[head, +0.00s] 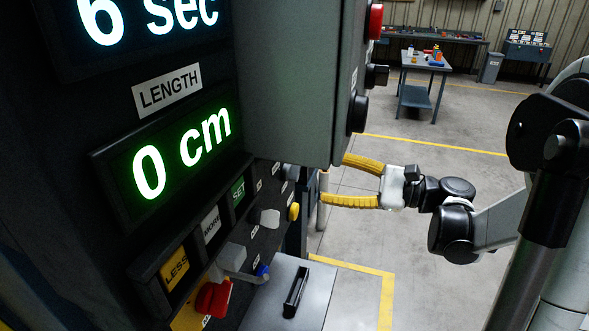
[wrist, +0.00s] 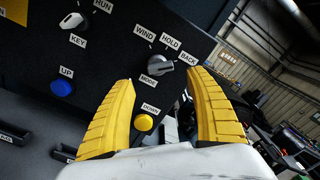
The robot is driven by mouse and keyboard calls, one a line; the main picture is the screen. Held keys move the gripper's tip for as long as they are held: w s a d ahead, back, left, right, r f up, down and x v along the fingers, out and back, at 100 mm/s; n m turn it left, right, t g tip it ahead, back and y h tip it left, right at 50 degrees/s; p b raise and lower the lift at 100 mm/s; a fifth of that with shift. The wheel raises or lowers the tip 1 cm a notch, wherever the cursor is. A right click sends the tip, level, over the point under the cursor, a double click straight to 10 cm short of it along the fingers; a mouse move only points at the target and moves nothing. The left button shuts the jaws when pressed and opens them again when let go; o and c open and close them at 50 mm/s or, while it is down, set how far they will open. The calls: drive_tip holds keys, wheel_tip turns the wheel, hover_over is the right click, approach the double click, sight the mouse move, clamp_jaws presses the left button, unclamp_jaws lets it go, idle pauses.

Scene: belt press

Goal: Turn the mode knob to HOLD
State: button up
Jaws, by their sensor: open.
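The mode knob (wrist: 160,66) is a grey rotary knob with a raised grip bar on the dark panel, in the wrist view. The labels WIND, HOLD (wrist: 170,42) and BACK fan out around its upper side, with MODE below. Its bar lies slanted, its right end rising toward BACK; which end is the pointer I cannot tell. My gripper (wrist: 160,77) is open, its yellow fingers on either side of the knob in the picture, with nothing between them; contact is not visible. In the head view my gripper (head: 335,180) reaches the panel from the right, below the grey box.
A yellow DOWN button (wrist: 144,122) sits just below the knob, near the left finger. A blue UP button (wrist: 61,88) and a white key switch (wrist: 73,21) are farther left. The grey box (head: 290,80) overhangs my fingers in the head view.

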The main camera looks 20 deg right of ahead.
sight(296, 171)
drive_tip(key=b+x, duration=0.1)
drive_tip(key=x, duration=0.6)
drive_tip(key=shift+w+a, duration=0.25)
drive_tip(key=shift+w, duration=0.1)
drive_tip(key=c, duration=1.2)
